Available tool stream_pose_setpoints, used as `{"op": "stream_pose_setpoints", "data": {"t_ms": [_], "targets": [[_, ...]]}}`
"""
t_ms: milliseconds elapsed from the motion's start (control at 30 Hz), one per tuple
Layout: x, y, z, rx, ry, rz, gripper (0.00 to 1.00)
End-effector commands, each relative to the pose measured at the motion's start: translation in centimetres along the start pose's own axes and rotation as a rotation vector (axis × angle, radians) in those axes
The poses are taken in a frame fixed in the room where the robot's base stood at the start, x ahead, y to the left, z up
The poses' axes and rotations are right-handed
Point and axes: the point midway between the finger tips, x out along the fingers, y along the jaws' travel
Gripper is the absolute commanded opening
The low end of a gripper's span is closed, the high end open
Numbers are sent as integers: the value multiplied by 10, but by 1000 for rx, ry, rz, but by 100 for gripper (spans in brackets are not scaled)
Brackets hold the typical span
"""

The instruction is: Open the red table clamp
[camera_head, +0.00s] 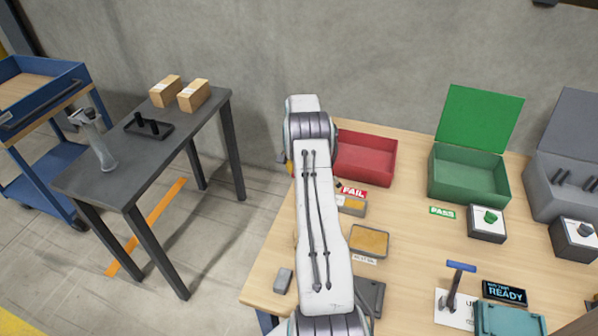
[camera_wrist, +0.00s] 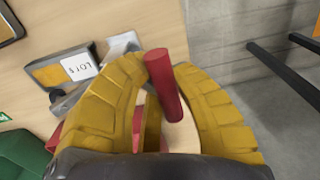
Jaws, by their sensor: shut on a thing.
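In the wrist view my gripper (camera_wrist: 160,72) has its yellow fingers closed around a red bar-like handle (camera_wrist: 164,86), the visible part of the red table clamp. The handle stands up between the two fingertips, slightly tilted. The rest of the clamp is hidden behind my fingers and palm, so I cannot tell how far it is open. In the head view my own arm covers the clamp, and only a small yellow part of the gripper shows at the table's left edge, beside the red bin.
The red bin (camera_head: 367,158), green bin (camera_head: 470,177) and grey bin (camera_head: 560,200) stand on the wooden table (camera_head: 408,240). A box labelled LOT 5 (camera_wrist: 62,72) lies near my fingers. A dark side table (camera_head: 140,165) stands left across an open floor gap.

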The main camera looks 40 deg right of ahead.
Motion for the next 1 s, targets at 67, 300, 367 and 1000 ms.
{"op": "stream_pose_setpoints", "data": {"t_ms": [67, 300, 367, 1000], "targets": [[-1, -4, 3, -9, -6, 3, 0], [-1, -3, 3, -9, -6, 3, 0], [-1, -3, 3, -9, -7, 3, 0], [0, -1, 1, -3, -2, 1, 54]]}}
